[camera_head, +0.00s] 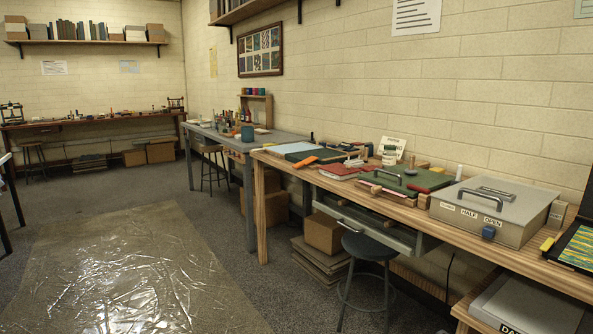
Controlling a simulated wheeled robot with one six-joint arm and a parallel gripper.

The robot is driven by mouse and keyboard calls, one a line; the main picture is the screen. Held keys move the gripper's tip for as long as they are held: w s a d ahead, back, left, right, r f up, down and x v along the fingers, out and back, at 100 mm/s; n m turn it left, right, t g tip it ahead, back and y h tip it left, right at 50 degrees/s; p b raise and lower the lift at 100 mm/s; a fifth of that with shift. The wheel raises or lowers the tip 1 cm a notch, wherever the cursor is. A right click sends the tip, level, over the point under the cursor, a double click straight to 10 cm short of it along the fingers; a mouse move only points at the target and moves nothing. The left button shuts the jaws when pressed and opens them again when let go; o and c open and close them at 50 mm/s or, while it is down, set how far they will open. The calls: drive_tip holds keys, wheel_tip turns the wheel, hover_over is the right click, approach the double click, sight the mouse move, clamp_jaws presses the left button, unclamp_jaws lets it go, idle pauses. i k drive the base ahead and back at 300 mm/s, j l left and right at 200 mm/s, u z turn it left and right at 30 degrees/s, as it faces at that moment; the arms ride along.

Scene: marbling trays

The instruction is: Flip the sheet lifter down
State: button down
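My gripper is not in view. I cannot tell for sure which thing is the sheet lifter. A green flat board (410,184) with a dark bar handle (388,176) lies low on the wooden bench at the right, between wooden blocks. Right of it stands a grey metal box (491,211) with a shut-looking lid, a dark handle (492,191) on top, a blue knob (488,232) in front and a label strip reading "HALF" and "OPEN". At the right edge a dark-framed panel with a yellow and teal pattern (580,247) leans tilted, partly cut off.
The wooden bench (540,270) runs along the right wall. A stool (369,247) and cardboard boxes (324,234) stand by or under it. A grey table (215,131) stands farther back. A shiny plastic sheet (120,270) covers the floor at left; the floor there is free of objects.

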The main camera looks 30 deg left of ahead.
sight(310, 158)
drive_tip(key=i+j, duration=0.5)
drive_tip(key=j, duration=0.25)
drive_tip(key=i+j+u, duration=0.1)
drive_tip(key=i+j, duration=0.4)
drive_tip(key=j, duration=0.25)
drive_tip(key=i+j, duration=0.55)
drive_tip(key=j, duration=0.2)
drive_tip(key=i+j, duration=0.5)
drive_tip(key=j, duration=0.2)
drive_tip(key=i+j+u, duration=0.1)
drive_tip(key=i+j, duration=0.45)
drive_tip(key=j, duration=0.15)
